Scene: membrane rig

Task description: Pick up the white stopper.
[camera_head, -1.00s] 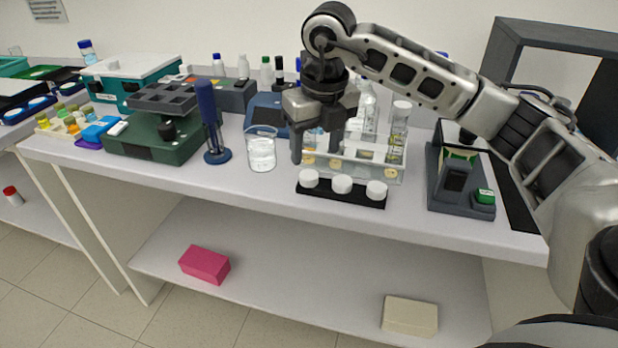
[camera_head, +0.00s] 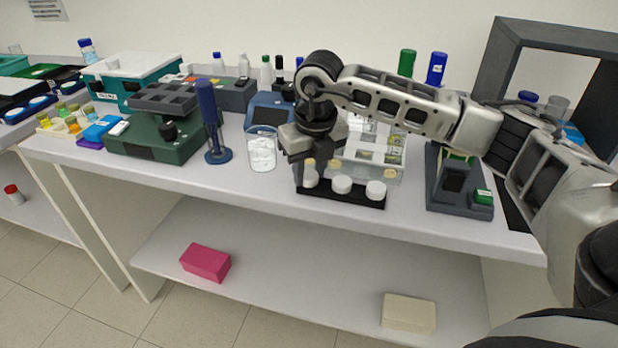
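Three white stoppers stand in a row on a black strip (camera_head: 343,200) near the front edge of the bench: a left one (camera_head: 311,178), a middle one (camera_head: 342,184) and a right one (camera_head: 376,190). My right gripper (camera_head: 311,175) points down at the left stopper, its fingers parted with a gap through which that stopper shows. Its fingertips are low, about level with the stopper; contact with it is not clear. The middle and right stoppers stand free of the gripper. My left gripper is not in view.
A clear rack (camera_head: 392,172) stands just behind the strip, partly hidden by my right arm. A glass beaker (camera_head: 262,152) and a blue upright tool (camera_head: 209,120) stand to the left. A dark grey device (camera_head: 454,185) stands to the right.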

